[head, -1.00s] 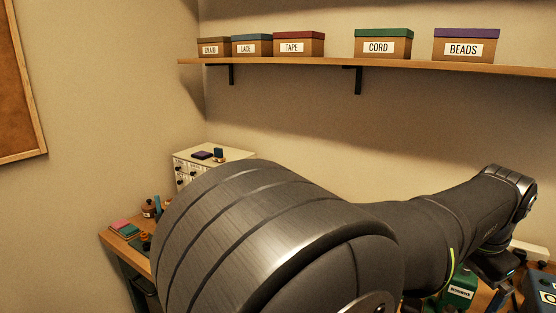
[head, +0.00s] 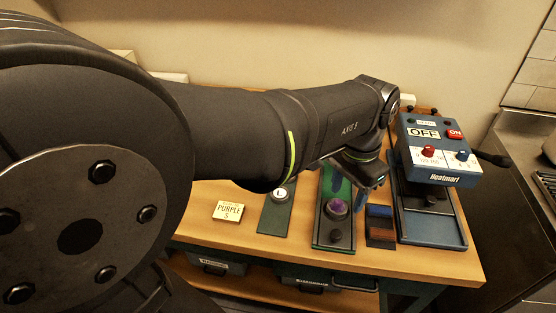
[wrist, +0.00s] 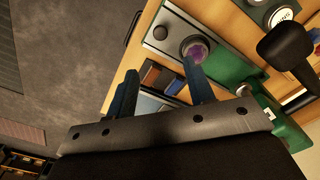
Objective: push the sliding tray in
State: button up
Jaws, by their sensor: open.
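A grey tray (head: 334,238) sticks out toward the front of the green button press. It carries a round die with a purple disc (head: 338,207) and a black knob (head: 336,237) near its front end. In the wrist view the tray (wrist: 176,43) runs under the press, with its purple disc (wrist: 196,51) and knob (wrist: 161,33) in sight. My gripper (head: 350,190) is over the tray's right side. The wrist view shows my gripper (wrist: 160,68) open, with nothing between its blue fingers. One fingertip overlaps the die's edge; I cannot tell whether they touch. My arm hides much of the press.
On the left are a green plate with an "L" disc (head: 277,210) and a "PURPLE S" card (head: 228,211). The front table edge is close.

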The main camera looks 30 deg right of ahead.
aim_at(337, 233)
notch_tip(337, 233, down, 14)
jog(key=shift+f, duration=0.1)
dwell(0.4)
jog(key=shift+w+d, duration=0.1)
grip_shut()
